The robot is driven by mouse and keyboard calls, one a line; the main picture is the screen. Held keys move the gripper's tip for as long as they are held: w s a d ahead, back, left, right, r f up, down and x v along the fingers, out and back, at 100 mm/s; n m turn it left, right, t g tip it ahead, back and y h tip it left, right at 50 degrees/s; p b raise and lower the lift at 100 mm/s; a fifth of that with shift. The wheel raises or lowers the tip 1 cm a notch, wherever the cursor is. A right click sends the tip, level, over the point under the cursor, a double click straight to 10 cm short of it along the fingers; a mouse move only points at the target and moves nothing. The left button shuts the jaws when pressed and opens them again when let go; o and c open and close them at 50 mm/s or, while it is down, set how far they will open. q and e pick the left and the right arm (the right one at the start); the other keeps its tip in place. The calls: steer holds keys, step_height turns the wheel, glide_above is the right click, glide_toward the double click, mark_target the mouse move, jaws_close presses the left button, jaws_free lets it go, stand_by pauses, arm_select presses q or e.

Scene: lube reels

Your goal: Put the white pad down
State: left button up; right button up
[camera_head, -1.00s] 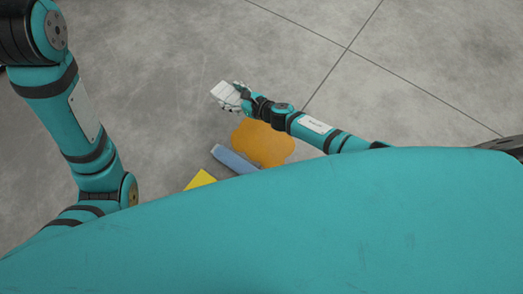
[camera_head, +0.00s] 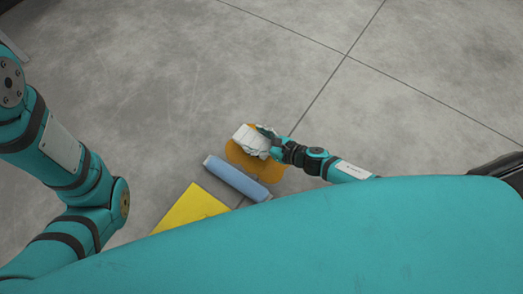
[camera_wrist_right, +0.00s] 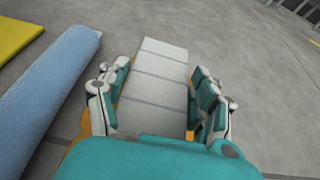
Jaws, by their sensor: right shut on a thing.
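My right gripper (camera_head: 262,138) is shut on the white pad (camera_head: 246,138). In the right wrist view the pad (camera_wrist_right: 155,80) sits between the two fingers of the gripper (camera_wrist_right: 158,100), its far end sticking out past them. In the head view the pad is over the orange patch (camera_head: 240,160) on the floor; I cannot tell whether it touches it. My left arm shows at the left of the head view, but its gripper is out of view.
A blue roll (camera_head: 236,178) lies beside the orange patch, close to the right gripper; it also shows in the wrist view (camera_wrist_right: 45,95). A yellow sheet (camera_head: 190,208) lies left of the roll. The grey concrete floor (camera_head: 200,70) beyond is clear.

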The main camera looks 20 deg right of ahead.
steer(key=shift+s+d+f, duration=0.1)
steer(key=shift+s+d, duration=0.15)
steer(key=shift+s, duration=0.2)
steer(key=shift+s+d+f, duration=0.1)
steer(key=shift+s+d, duration=0.15)
steer(key=shift+s, duration=0.2)
steer(key=shift+f+b, duration=0.1)
steer(key=shift+b, duration=0.25)
steer(key=shift+f+b, duration=1.65)
steer(key=shift+f, duration=0.15)
steer(key=o, duration=1.1)
steer(key=shift+r, duration=0.1)
